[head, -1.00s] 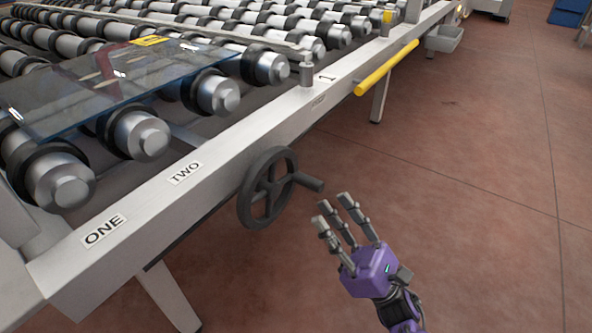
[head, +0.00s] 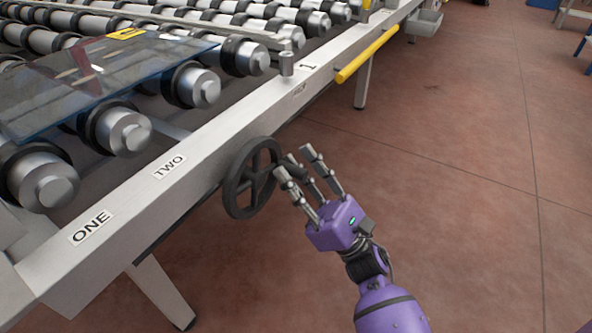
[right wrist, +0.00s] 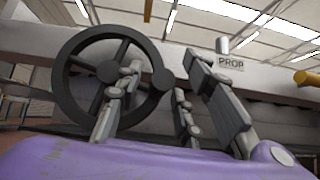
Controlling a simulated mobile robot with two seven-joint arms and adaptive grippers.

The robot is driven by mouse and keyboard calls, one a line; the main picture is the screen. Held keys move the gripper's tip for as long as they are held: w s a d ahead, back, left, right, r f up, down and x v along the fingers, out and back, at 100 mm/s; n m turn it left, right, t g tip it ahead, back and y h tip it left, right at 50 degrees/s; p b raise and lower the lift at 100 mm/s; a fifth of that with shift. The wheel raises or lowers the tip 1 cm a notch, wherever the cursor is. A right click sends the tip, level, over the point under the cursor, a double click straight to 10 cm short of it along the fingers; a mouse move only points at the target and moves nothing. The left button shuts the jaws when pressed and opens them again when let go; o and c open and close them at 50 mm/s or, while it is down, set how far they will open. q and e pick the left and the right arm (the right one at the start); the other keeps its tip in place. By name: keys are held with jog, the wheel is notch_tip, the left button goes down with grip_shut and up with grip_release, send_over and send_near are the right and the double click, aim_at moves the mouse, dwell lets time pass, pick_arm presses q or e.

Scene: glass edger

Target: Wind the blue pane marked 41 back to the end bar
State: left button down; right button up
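The blue-tinted glass pane (head: 70,90) lies flat on the rollers at the left, with a yellow tag (head: 127,33) near its far edge. I cannot read a number on it. A dark handwheel (head: 240,190) with a side handle stands on the outer face of the frame rail; it also shows in the right wrist view (right wrist: 68,95). My right gripper (head: 297,163) is open at the wheel's right side. In the right wrist view its fingers (right wrist: 170,95) are spread either side of the handle's end (right wrist: 157,78). I cannot tell which part is the end bar.
A grey crossbar (head: 200,27) runs above the rollers beyond the pane. A yellow bar (head: 367,53) juts along the rail.

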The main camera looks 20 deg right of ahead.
grip_shut()
